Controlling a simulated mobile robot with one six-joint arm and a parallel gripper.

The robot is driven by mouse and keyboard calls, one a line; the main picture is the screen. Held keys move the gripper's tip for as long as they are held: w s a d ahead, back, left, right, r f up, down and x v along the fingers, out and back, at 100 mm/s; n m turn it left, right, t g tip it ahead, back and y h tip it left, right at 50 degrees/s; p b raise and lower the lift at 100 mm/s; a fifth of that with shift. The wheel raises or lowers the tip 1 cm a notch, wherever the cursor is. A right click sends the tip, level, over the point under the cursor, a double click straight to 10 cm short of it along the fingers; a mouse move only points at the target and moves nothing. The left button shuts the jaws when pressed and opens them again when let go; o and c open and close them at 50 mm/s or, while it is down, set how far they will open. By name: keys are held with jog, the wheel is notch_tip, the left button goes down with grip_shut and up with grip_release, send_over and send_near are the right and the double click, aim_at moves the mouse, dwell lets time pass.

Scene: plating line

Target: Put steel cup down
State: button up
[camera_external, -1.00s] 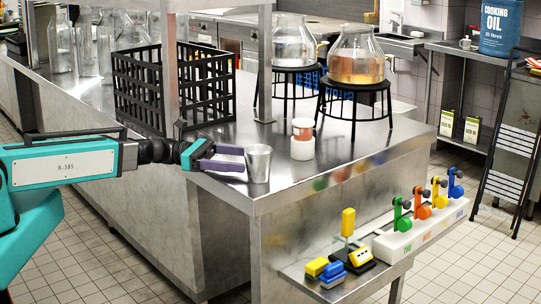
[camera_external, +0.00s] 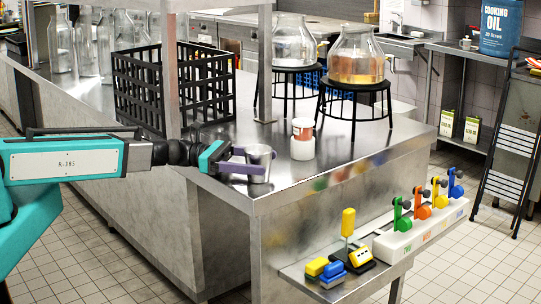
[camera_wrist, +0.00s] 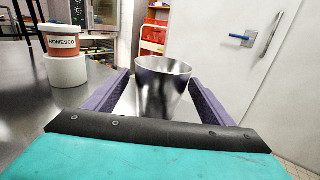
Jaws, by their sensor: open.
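The steel cup (camera_external: 259,177) stands upright on the metal counter near its front edge. My gripper (camera_external: 261,162) reaches in from the left, low over the counter, with its two purple fingers on either side of the cup. The gripper is open. In the wrist view the cup (camera_wrist: 163,92) sits between the fingers, with a gap visible beside each one. The cup's lower part is hidden there behind the gripper's dark edge.
A small labelled tub (camera_external: 302,129) on a white block (camera_external: 302,149) stands just right of the cup. A black crate (camera_external: 140,92) and glass jars on black stands (camera_external: 354,87) are behind. A lower shelf holds coloured levers (camera_external: 420,205).

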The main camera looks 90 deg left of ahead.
jog(key=c, duration=1.2)
jog(key=shift+r, duration=0.1)
jog(key=shift+c, duration=0.2)
notch_tip(320, 180, up, 10)
jog(key=b, duration=0.1)
jog(key=shift+b, duration=0.35)
